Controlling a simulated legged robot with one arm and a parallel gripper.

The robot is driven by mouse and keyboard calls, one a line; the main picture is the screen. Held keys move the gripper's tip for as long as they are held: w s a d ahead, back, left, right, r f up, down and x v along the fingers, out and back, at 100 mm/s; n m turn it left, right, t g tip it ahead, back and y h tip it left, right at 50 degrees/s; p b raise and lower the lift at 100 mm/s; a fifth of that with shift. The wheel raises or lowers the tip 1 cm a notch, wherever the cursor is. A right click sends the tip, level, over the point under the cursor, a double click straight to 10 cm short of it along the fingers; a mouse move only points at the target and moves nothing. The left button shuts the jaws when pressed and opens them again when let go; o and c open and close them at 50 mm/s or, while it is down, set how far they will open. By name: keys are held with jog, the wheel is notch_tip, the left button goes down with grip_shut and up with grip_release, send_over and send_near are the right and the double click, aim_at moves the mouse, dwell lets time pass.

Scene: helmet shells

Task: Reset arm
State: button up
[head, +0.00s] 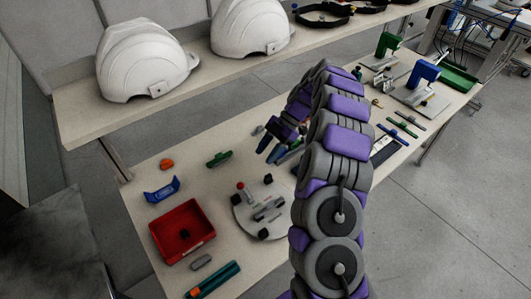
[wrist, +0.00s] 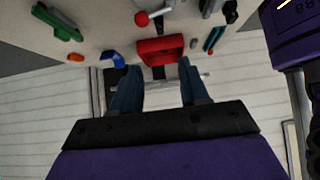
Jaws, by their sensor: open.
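My gripper (head: 268,149) is raised above the workbench in the head view, behind my bent purple and grey arm. In the wrist view its two dark blue fingers (wrist: 158,78) stand wide apart with nothing between them. The workbench (head: 140,232) lies below. My arm hides part of the bench's middle.
On the bench are a red bin (head: 168,232), a blue holder (head: 162,190), a green tool (head: 219,159) and a round grey plate (head: 245,222) with small parts. White helmet shells (head: 140,62) (head: 250,28) stand on the shelf behind. Green and blue presses (head: 422,76) are at right.

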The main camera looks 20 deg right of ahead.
dwell(0.3)
jog(key=s+a+r+m+h, duration=0.2)
jog(key=s+a+r+m, duration=0.25)
jog(key=s+r, duration=0.35)
jog(key=s+a+r+m+h, duration=0.25)
jog(key=s+r+m, duration=0.3)
jog(key=s, duration=0.35)
jog(key=s+d+m+t+h, duration=0.1)
jog(key=s+d+m+h, duration=0.1)
jog(key=s+m, duration=0.4)
jog(key=s+d+f+m+h, duration=0.1)
jog(key=s+m, duration=0.5)
jog(key=s, duration=1)
jog(key=shift+s+d+f+m+t+h, duration=0.15)
jog(key=shift+s+d+m+t+h, duration=0.2)
jog(key=shift+d, duration=0.5)
jog(key=shift+w, duration=0.1)
jog(key=shift+c, duration=0.3)
